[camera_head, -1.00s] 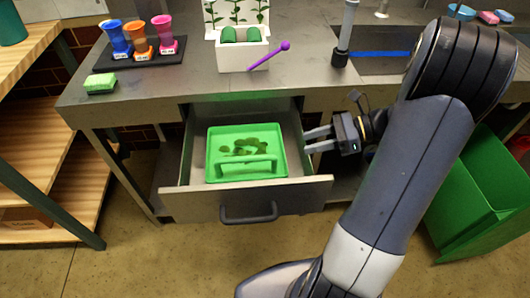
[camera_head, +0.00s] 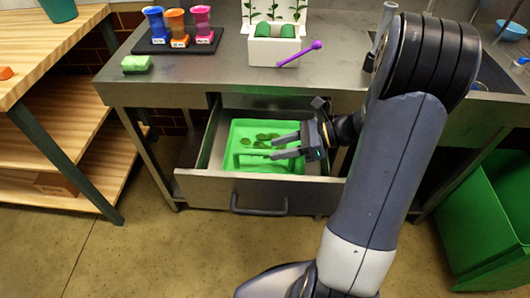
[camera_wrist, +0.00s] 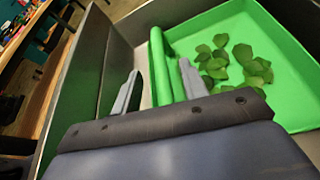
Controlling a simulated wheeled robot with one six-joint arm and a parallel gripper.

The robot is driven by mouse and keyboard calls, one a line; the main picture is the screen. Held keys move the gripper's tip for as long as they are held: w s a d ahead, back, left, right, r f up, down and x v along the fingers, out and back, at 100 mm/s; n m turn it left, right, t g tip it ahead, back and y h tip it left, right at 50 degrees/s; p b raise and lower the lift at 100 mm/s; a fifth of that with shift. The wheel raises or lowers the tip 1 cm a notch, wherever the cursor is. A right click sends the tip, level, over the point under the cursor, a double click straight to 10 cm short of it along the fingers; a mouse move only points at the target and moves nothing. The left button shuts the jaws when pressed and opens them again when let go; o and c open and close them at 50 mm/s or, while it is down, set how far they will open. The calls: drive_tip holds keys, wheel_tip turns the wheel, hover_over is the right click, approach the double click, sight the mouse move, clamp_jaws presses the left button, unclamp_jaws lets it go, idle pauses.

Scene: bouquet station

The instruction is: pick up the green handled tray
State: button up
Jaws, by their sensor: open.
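The green handled tray (camera_head: 237,136) lies in the open metal drawer (camera_head: 205,190), with several dark green leaves (camera_head: 262,139) on its floor. In the wrist view the tray (camera_wrist: 293,95) fills the right side, and its handle bar (camera_wrist: 161,65) runs along the side near the drawer wall. My gripper (camera_head: 272,147) is over the right part of the tray, its fingers pointing left. In the wrist view my gripper (camera_wrist: 155,90) is open, with the handle showing between its two fingers. I cannot tell whether the fingers touch the handle.
The drawer's front handle (camera_head: 259,208) faces the open floor. The steel counter (camera_head: 190,80) above carries a rack of coloured cups (camera_head: 178,25), a green sponge (camera_head: 136,64), a white planter box (camera_head: 275,48) and a purple tool (camera_head: 300,54). A green bin (camera_head: 485,220) stands at the right.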

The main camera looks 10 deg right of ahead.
drive_tip(key=shift+x, duration=1.5)
drive_tip(key=shift+c, duration=0.4)
clamp_jaws()
